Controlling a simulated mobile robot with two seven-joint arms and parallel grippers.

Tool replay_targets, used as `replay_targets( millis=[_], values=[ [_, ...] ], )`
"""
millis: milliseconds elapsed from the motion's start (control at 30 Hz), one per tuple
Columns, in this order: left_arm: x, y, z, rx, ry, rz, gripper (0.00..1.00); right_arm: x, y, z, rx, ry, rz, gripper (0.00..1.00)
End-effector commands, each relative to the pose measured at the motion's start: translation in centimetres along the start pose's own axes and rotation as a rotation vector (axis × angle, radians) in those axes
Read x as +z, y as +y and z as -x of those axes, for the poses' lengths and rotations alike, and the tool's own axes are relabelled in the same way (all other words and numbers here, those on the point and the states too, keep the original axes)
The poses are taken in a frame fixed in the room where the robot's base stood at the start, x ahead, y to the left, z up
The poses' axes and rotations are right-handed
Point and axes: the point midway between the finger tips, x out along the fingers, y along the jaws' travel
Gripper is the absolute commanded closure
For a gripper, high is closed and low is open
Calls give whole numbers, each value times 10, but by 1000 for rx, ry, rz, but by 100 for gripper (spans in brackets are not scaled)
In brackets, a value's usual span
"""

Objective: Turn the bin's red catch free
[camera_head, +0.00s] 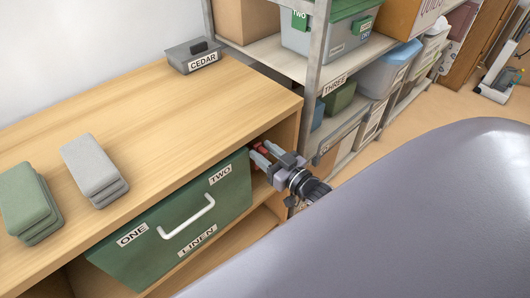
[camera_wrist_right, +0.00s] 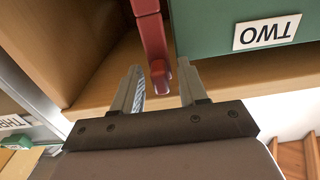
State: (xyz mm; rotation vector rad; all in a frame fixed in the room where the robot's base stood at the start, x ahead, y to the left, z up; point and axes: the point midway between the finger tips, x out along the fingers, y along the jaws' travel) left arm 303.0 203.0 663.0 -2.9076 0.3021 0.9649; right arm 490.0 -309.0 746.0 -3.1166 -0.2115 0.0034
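The bin (camera_head: 165,238) is a green box with a white handle (camera_head: 187,217) and labels ONE, TWO and LINEN, set in an opening under the wooden top. Its red catch (camera_head: 261,149) is at the right end, beside the TWO label, mostly hidden by my gripper in the head view. In the right wrist view the red catch (camera_wrist_right: 151,36) is a bar beside the green bin front (camera_wrist_right: 215,25). My right gripper (camera_wrist_right: 160,68) is open, its fingers on either side of the catch's near end, with gaps visible. My left gripper is out of view.
Green blocks (camera_head: 27,200), grey blocks (camera_head: 92,168) and a grey CEDAR box (camera_head: 193,56) are on the wooden top (camera_head: 140,110). A metal shelf post (camera_head: 317,75) and shelves with bins stand close right of my gripper. Open floor (camera_head: 455,100) lies farther right.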

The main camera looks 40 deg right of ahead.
Motion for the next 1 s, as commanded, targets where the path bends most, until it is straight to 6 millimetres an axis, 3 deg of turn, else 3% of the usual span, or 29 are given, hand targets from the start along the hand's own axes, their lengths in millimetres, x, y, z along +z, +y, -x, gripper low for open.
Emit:
replay_targets(
  millis=[167,700,1000],
  values=[
    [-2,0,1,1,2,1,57,0,0,4,0,0,1,57],
    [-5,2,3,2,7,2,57,0,0,67,0,-1,1,57],
    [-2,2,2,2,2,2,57,0,0,72,0,0,1,57]
  ],
)
